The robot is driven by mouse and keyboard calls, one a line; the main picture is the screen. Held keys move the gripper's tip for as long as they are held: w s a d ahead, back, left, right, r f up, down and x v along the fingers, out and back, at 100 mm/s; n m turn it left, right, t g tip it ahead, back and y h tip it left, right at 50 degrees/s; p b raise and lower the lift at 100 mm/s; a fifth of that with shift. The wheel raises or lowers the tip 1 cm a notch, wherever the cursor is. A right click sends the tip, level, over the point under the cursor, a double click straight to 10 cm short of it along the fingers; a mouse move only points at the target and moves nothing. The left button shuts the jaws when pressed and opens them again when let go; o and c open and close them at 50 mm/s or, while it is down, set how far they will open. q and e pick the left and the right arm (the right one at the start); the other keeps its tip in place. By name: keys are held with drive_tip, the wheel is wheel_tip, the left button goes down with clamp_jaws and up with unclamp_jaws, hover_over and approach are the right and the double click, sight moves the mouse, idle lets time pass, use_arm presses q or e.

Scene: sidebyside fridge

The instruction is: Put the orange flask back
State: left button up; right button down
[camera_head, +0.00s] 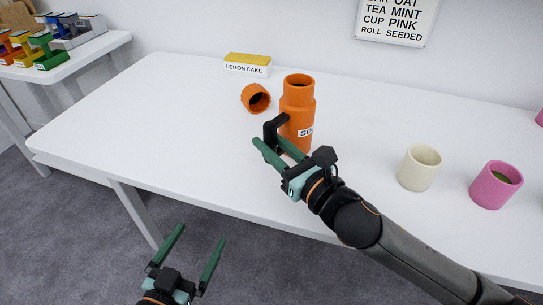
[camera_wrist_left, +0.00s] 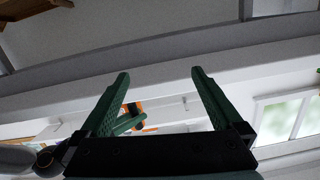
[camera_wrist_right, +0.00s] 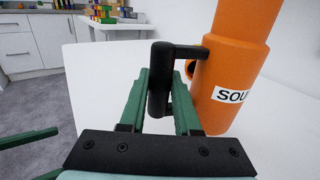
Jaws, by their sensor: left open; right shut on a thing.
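The orange flask (camera_head: 299,108) stands upright on the white table, with a black side handle and a white label starting "SOU". It is large at the right of the right wrist view (camera_wrist_right: 232,68). Its top looks open. My right gripper (camera_head: 268,145) is shut on the flask's black handle (camera_wrist_right: 160,80), which sits between its fingers. An orange cup-like cap (camera_head: 256,98) lies on its side on the table, left of the flask. My left gripper (camera_head: 196,245) is open and empty in front of the table, below its edge.
A "LEMON CAKE" box (camera_head: 248,65) stands behind the cap. A cream cup (camera_head: 419,168) and a pink cup (camera_head: 495,185) stand on the table (camera_head: 150,120) to the right. Its left part is clear. A side table (camera_head: 95,50) holds several coloured items. A sign (camera_head: 397,18) hangs on the wall.

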use_arm(q)
wheel_tip(320, 180, up, 8)
drive_tip(key=m+t+h+b, duration=0.1)
drive_tip(key=t, duration=0.2)
drive_tip(key=shift+d+m+h, duration=0.2)
drive_tip(key=shift+m+h, duration=0.1)
use_arm(e)
wheel_tip(320, 180, down, 2)
drive_tip(key=shift+f, duration=0.25)
use_arm(q)
drive_tip(key=shift+r, duration=0.2)
use_arm(e)
drive_tip(key=shift+s+f, duration=0.1)
drive_tip(key=shift+f, duration=0.05)
drive_tip(key=c, duration=0.6)
unclamp_jaws()
use_arm(q)
drive_tip(key=shift+r, duration=0.1)
